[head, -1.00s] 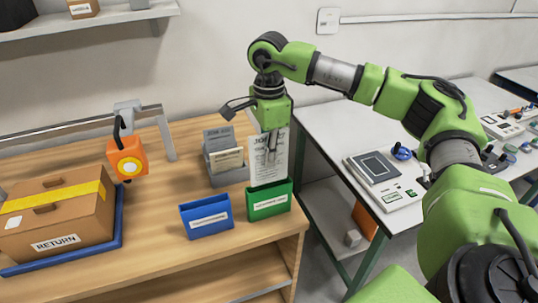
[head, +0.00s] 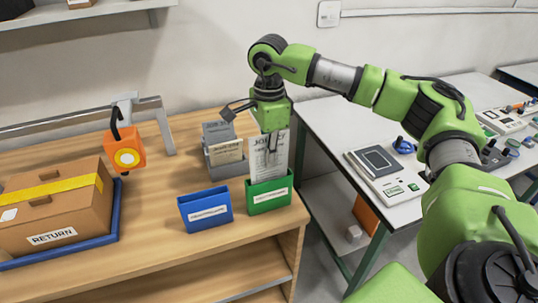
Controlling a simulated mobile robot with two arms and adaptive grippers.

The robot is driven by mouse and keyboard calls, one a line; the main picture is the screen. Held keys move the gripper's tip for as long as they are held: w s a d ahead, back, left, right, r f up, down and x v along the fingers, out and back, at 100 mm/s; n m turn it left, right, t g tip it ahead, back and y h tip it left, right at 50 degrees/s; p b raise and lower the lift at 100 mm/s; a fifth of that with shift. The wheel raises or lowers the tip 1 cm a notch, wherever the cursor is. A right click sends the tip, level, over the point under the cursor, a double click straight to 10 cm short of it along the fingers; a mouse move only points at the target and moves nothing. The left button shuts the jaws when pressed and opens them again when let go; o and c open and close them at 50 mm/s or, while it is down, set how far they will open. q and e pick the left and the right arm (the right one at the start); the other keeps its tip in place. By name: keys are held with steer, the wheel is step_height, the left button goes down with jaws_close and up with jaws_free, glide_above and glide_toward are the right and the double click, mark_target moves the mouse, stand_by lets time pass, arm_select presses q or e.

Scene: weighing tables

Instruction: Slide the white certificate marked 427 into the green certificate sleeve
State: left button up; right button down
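The white certificate (head: 268,165) stands upright with its lower edge inside or right behind the front wall of the green sleeve (head: 269,194). Its printed number is too small to read. My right gripper (head: 271,143) points down at the upper part of the certificate, its fingers over the sheet. It appears shut on the certificate. The blue sleeve (head: 205,210) stands just left of the green one and looks empty. My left gripper is out of view.
A grey holder (head: 226,168) with upright cards stands behind the sleeves. A RETURN box (head: 55,215) sits on a blue tray at left, near an orange hanging device (head: 125,152). A white table with a scale (head: 385,172) stands at right.

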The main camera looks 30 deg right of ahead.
mark_target(269, 170)
steer(key=shift+f+b, duration=1.55)
steer(key=shift+f, duration=0.75)
steer(key=c, duration=2.2)
jaws_free()
steer(key=shift+s, duration=0.1)
step_height(269, 170, up, 12)
steer(key=shift+r, duration=0.15)
